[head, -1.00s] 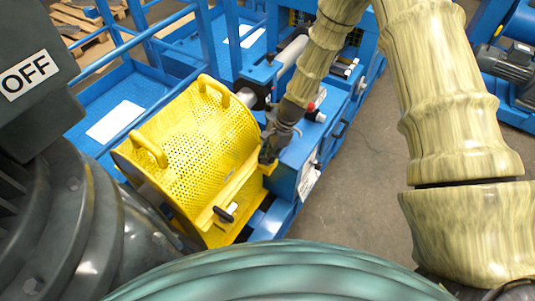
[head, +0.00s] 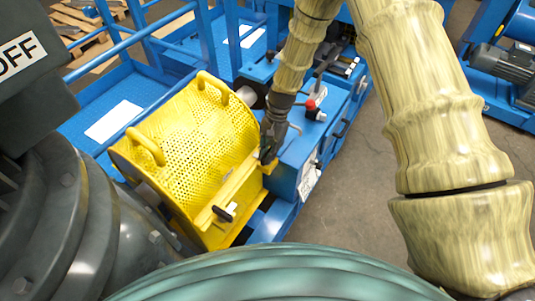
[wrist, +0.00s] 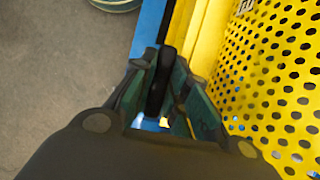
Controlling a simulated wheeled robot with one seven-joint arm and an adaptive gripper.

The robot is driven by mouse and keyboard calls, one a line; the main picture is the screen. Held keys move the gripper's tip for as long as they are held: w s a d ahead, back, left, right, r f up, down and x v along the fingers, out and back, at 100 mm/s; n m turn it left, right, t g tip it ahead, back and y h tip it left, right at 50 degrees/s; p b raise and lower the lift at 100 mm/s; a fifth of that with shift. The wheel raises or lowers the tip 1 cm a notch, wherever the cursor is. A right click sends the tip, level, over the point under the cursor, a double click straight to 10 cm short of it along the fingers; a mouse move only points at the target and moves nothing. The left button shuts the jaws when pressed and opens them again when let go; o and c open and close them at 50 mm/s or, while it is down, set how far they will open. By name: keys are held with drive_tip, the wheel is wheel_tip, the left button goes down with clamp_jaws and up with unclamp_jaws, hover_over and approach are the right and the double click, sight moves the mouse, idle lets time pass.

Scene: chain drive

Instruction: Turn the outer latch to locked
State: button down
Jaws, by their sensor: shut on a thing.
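The yellow perforated guard (head: 190,125) is closed over the drive in the head view and fills the right of the wrist view (wrist: 280,80). My gripper (head: 268,152) is at the right end of the guard's front flange. It is shut on a black latch handle (wrist: 160,80), which stands between the fingers in the wrist view. My fingers hide most of this latch in the head view. A second black latch handle (head: 227,211) is at the near end of the flange, free of my gripper. I cannot tell from the frames which latch is called outer.
A red knob (head: 311,105) stands on the blue machine frame (head: 300,145) just right of my gripper. Two yellow grab handles (head: 146,146) rise from the guard's top. A dark grey housing marked OFF fills the left. Bare floor (head: 345,190) lies to the right.

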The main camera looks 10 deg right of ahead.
idle(0.4)
drive_tip(key=c, duration=1.4)
unclamp_jaws()
drive_tip(key=shift+r, duration=0.1)
drive_tip(key=v, duration=1.1)
drive_tip(key=shift+w+d+r, duration=0.1)
drive_tip(key=shift+w+r, duration=0.05)
drive_tip(key=shift+r, duration=0.2)
